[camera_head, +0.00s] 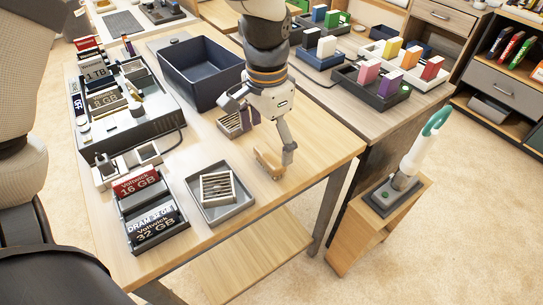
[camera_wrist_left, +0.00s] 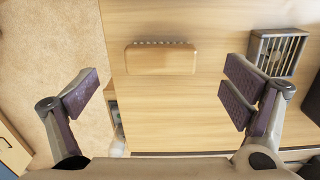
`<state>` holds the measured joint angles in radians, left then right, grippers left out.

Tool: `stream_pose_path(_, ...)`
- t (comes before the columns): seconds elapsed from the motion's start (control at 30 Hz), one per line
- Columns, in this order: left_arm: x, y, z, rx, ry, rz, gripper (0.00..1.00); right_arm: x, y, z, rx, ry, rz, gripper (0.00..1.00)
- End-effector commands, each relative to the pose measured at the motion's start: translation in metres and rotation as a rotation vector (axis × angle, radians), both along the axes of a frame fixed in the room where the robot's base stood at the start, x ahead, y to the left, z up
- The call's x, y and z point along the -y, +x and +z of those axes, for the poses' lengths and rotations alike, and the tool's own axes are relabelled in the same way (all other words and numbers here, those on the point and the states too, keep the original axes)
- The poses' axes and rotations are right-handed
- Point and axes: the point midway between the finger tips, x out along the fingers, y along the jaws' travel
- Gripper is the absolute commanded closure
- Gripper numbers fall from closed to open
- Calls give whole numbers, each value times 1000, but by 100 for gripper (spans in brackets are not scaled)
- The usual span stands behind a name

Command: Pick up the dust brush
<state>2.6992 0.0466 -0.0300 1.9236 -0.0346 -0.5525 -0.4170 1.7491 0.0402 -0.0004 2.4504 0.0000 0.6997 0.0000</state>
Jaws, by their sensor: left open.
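The dust brush, a small light wooden block with a row of bristles, lies on the wooden table (camera_head: 290,190) near its right edge. It shows in the head view (camera_head: 268,165) and in the wrist view (camera_wrist_left: 160,60), where its bristle row is along the upper side. My left gripper (camera_head: 260,138) points down above the table, close to the brush. In the wrist view, its fingers (camera_wrist_left: 162,95) are wide apart and empty, with the brush lying ahead of the gap between them. My right gripper is not in view.
A grey tray with a slatted block (camera_head: 218,198) and memory boxes (camera_head: 150,210) stand at the front left. A dark bin (camera_head: 200,75) is behind. Another slatted block (camera_head: 232,122) is beside the gripper. A white-and-green tool (camera_head: 420,150) stands on a separate stand.

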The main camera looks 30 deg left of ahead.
Motion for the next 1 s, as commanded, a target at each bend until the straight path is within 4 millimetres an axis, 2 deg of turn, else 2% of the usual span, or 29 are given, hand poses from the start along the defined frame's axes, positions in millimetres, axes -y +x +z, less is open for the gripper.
stream_pose_path(0.3, 1, -1, -53, -2, 0, 1, 6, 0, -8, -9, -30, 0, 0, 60)
stream_pose_path(0.57, 1, 0, -56, 5, 0, 1, 6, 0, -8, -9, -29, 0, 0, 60)
stream_pose_path(0.8, 1, 0, -56, 5, 0, 0, 57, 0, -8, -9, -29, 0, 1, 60)
stream_pose_path(0.87, 1, 0, -56, 5, 0, 1, 57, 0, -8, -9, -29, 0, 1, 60)
stream_pose_path(0.9, 1, 0, -56, 5, 0, 0, 62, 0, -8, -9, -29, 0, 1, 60)
stream_pose_path(1.0, 1, 0, -56, 5, 0, 0, 62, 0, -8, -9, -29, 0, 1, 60)
